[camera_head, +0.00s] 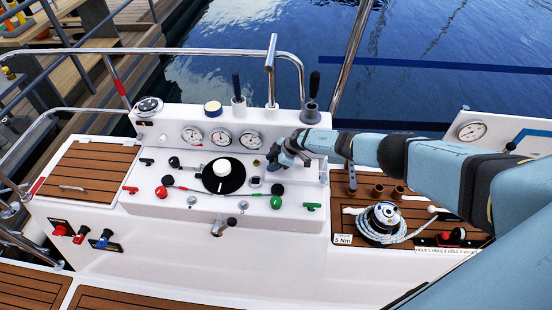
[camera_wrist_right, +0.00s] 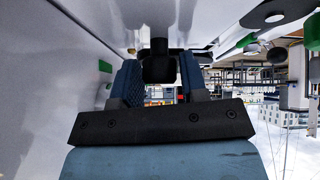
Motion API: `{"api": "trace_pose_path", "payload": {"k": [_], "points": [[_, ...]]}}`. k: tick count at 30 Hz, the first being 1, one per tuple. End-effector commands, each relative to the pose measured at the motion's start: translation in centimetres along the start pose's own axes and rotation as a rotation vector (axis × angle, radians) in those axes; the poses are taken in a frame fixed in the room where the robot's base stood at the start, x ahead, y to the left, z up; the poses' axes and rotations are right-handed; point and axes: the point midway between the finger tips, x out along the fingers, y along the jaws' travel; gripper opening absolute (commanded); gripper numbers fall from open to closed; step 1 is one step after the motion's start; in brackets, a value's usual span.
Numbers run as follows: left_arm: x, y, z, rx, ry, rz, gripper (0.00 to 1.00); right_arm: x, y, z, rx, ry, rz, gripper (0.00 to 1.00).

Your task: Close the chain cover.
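I cannot tell for sure which part is the chain cover. A slatted wooden lid (camera_head: 92,168) with a small handle lies flat in the left of the white console in the head view. My right gripper (camera_head: 276,160) is low over the console's sloped face, below the gauges and right of the round black dial (camera_head: 223,175). In the right wrist view, the two blue fingers of this gripper (camera_wrist_right: 160,75) stand apart with a black knob (camera_wrist_right: 158,66) between them. Whether they press on it is unclear. My left gripper is out of view.
Upright levers (camera_head: 270,70) and a steel rail (camera_head: 200,52) rise behind the console. Green (camera_head: 276,202) and red (camera_head: 161,192) knobs sit on its front. A rope winch (camera_head: 384,217) stands on the wooden deck at right, below my right arm.

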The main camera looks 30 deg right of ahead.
Motion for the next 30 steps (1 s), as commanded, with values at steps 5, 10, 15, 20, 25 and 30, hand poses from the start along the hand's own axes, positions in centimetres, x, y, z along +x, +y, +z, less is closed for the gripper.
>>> {"api": "trace_pose_path", "payload": {"k": [5,10,15,20,25,30], "points": [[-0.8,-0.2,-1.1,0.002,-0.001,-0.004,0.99,-2.6,0.1,-0.1,-0.001,-0.002,0.001,0.4],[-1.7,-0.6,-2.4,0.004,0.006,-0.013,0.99,-6.5,0.1,-0.2,-0.003,-0.002,0.001,0.4],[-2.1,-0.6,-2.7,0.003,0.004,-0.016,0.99,-10.1,0.1,-0.2,-0.003,-0.001,0.001,0.4],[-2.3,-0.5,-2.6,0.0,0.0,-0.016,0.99,-12.4,0.1,-0.2,-0.004,0.0,0.0,0.4],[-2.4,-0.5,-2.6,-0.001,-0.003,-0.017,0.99,-13.5,0.1,-0.3,-0.002,0.0,0.0,0.4],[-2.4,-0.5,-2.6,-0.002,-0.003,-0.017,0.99,-13.6,0.1,-0.2,-0.002,0.0,0.0,0.4]]}}
